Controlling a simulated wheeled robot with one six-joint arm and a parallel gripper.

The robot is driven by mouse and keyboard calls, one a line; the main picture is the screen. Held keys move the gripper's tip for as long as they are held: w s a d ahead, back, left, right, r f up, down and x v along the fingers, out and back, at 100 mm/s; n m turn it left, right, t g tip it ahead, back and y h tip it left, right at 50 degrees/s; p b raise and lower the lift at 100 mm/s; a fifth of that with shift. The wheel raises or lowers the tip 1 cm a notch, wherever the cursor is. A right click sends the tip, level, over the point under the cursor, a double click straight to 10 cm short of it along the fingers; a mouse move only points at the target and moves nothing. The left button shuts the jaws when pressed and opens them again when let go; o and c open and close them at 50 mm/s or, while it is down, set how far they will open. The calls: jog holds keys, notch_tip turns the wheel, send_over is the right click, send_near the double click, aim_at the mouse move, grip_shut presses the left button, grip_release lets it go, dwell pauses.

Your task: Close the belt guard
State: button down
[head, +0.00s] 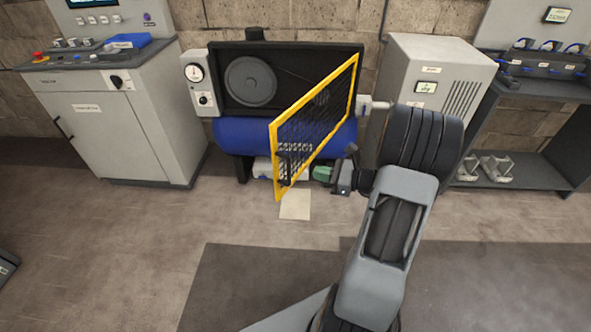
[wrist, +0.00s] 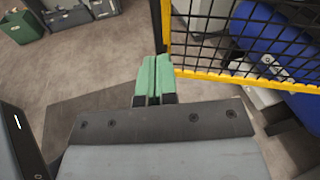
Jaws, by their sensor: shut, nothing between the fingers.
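The belt guard (head: 309,126) is a yellow-framed black mesh panel on the compressor. It stands swung open, out from the black housing, with its right edge at the housing side. A dark handle (head: 284,168) shows near its free edge. My gripper (head: 322,174) is shut and empty, close to the right of the guard's lower part. In the wrist view the green fingertips (wrist: 154,75) are together, beside the guard's yellow frame (wrist: 245,81). I cannot tell whether they touch it.
The compressor's blue tank (head: 237,134) and pulley (head: 250,82) sit behind the guard. A grey control cabinet (head: 125,135) stands left, a grey unit (head: 440,65) and a shelf bench (head: 525,180) right. A pale sheet (head: 295,205) lies on the floor below. The front floor is clear.

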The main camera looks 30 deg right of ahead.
jog(key=d+f+m+t+h, duration=0.1)
jog(key=d+f+m+t, duration=0.2)
jog(key=d, duration=0.1)
jog(key=b, duration=0.1)
send_near(288, 156)
jog(key=shift+m+h, duration=0.3)
jog(key=shift+h, duration=0.1)
jog(key=x, duration=0.7)
jog(key=shift+w+a+r, duration=0.1)
jog(key=shift+w+a, duration=0.1)
